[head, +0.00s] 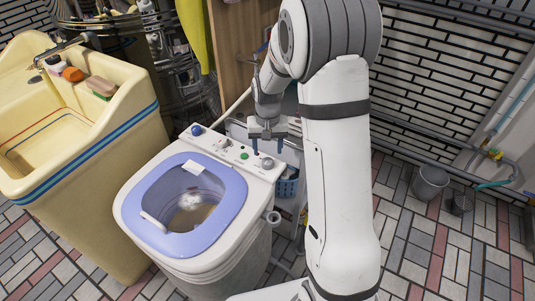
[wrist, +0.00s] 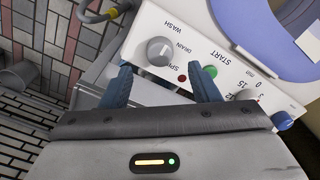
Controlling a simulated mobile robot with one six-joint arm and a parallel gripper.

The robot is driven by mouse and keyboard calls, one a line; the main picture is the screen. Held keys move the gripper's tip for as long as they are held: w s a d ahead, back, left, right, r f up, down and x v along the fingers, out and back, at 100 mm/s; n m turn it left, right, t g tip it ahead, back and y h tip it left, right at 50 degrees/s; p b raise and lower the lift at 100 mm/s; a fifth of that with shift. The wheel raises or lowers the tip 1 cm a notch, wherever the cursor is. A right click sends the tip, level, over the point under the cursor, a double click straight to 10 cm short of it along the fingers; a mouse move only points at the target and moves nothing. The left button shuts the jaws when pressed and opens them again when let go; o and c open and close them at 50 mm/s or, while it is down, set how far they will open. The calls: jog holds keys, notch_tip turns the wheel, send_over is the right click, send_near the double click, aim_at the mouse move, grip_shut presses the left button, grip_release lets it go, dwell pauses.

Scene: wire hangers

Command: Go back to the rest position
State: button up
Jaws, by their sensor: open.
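My gripper (head: 268,150) is open and empty, pointing down over the control panel of a small washing machine (head: 133,205) in the head view. In the wrist view, the two blue fingers of my gripper (wrist: 161,76) stand apart near the panel (wrist: 225,82). A grey knob (wrist: 160,50), a red light (wrist: 182,78) and a green START button (wrist: 210,71) show near the fingertips. I cannot tell whether a finger touches the panel. No wire hanger is clearly visible.
A yellow sink (head: 110,135) stands left of the washer, with bottles and a sponge (head: 100,87) on its ledge. A blue basket (head: 287,187) is behind the washer. Grey buckets (head: 430,183) and wall pipes are at the right. The tiled floor (head: 425,245) is clear at front right.

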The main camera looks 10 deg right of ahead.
jog(key=shift+r, duration=1.25)
jog(key=shift+r, duration=0.15)
jog(key=s+r+n+t+p, duration=0.2)
jog(key=s+r+p, duration=0.8)
jog(key=s+r, duration=1.3)
jog(key=shift+s+r+t+p, duration=0.15)
jog(key=shift+s+t+p, duration=0.15)
jog(key=shift+s, duration=0.15)
jog(key=shift+a, duration=0.1)
jog(key=shift+c, duration=0.5)
